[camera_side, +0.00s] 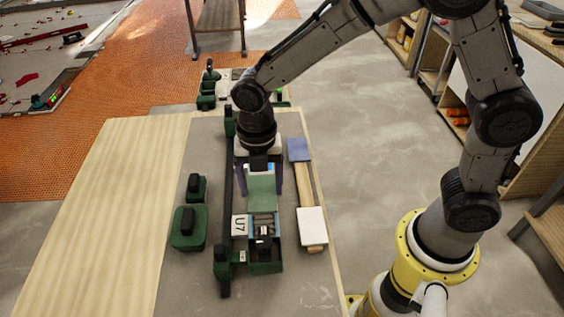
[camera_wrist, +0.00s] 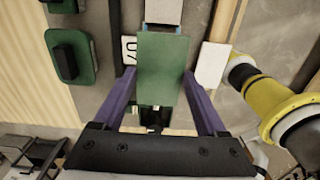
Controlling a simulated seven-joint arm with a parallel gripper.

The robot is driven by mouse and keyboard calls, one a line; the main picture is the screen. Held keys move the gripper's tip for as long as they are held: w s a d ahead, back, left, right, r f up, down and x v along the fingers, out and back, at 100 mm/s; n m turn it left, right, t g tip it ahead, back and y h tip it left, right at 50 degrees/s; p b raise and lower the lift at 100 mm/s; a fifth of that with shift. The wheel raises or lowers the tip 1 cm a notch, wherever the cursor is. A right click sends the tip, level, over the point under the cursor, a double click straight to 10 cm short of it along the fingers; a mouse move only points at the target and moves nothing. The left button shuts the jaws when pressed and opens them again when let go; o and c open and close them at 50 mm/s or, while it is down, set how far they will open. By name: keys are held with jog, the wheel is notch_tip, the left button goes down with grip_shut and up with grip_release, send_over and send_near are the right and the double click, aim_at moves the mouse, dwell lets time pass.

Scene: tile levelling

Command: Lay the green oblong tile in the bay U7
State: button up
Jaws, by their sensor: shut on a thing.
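The green oblong tile (camera_side: 262,191) is held between the fingers of my gripper (camera_side: 262,180). In the wrist view the tile (camera_wrist: 162,68) lies between the two purple fingers of my gripper (camera_wrist: 159,76), which are shut on it. The white U7 label (camera_side: 240,226) is just left of the tile's near end; it is partly covered in the wrist view (camera_wrist: 129,50). The tile appears to be over the bay beside that label and hides much of it. I cannot tell the gap beneath it. Light blue edges and a metallic part show around the tile's near end.
A dark rail (camera_side: 229,165) runs along the left. Green blocks with black handles (camera_side: 188,229) stand left of it. On the right, a wooden strip (camera_side: 306,185) bears a white tile (camera_side: 312,226) and a blue tile (camera_side: 298,149). Bare bench lies at the far left.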

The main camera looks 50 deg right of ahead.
aim_at(263, 221)
jog(key=shift+s+a+f, duration=0.15)
jog(key=shift+f, duration=3.8)
jog(key=shift+f, duration=0.6)
jog(key=o, duration=0.9)
jog(key=shift+r, duration=4.05)
